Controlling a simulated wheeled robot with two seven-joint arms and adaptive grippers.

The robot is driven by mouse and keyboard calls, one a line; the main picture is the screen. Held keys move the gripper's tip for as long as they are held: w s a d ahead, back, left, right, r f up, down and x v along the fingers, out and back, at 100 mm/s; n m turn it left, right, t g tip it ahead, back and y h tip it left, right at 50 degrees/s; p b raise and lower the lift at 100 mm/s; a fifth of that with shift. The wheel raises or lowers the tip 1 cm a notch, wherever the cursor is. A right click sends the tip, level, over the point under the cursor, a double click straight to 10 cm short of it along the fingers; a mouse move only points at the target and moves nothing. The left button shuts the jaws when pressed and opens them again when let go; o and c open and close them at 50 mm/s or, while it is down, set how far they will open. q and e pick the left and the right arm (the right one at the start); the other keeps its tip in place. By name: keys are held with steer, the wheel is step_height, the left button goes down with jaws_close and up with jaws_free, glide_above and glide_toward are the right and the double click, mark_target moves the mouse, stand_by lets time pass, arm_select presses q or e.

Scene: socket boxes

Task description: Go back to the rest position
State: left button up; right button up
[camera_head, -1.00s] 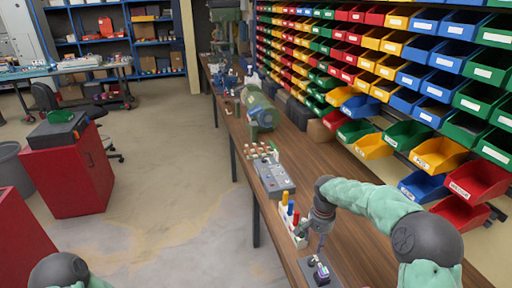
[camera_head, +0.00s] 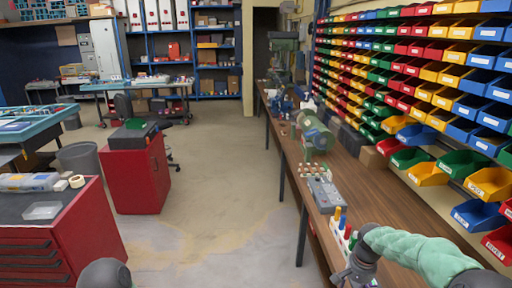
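My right arm comes in at the lower right with its green sleeve, bent over the long wooden bench (camera_head: 385,200). My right gripper (camera_head: 352,279) is at the bottom edge by the bench's near part, just below a white holder with coloured items (camera_head: 345,232). Its fingertips are cut off by the frame, so whether it is open or shut, or holds anything, is hidden. Only a dark rounded joint of my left arm shows at the bottom left; my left gripper is out of view. A grey box with knobs (camera_head: 325,195) stands farther along the bench.
A green cylindrical machine (camera_head: 317,137) stands mid-bench. Shelves of coloured bins (camera_head: 440,95) line the right side. A red tool cabinet (camera_head: 60,235) is at left, another red cabinet (camera_head: 135,175) behind it. The floor (camera_head: 215,215) between them and the bench is clear.

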steer(key=s+a+f+n+y, duration=0.2)
steer(key=s+a+f, duration=0.2)
steer(key=a+f, duration=0.65)
steer(key=s+a+f+n, duration=0.1)
steer(key=s+a+f, duration=0.4)
steer(key=s, duration=0.5)
steer(key=s+a+f+n+y, duration=0.1)
steer(key=s+a+f+n, duration=0.1)
steer(key=s+a+f, duration=0.3)
steer(key=s+f, duration=0.4)
steer(key=s, duration=0.1)
steer(key=shift+a+f+y, duration=0.25)
steer(key=shift+f+y, duration=0.05)
steer(key=shift+s, duration=0.1)
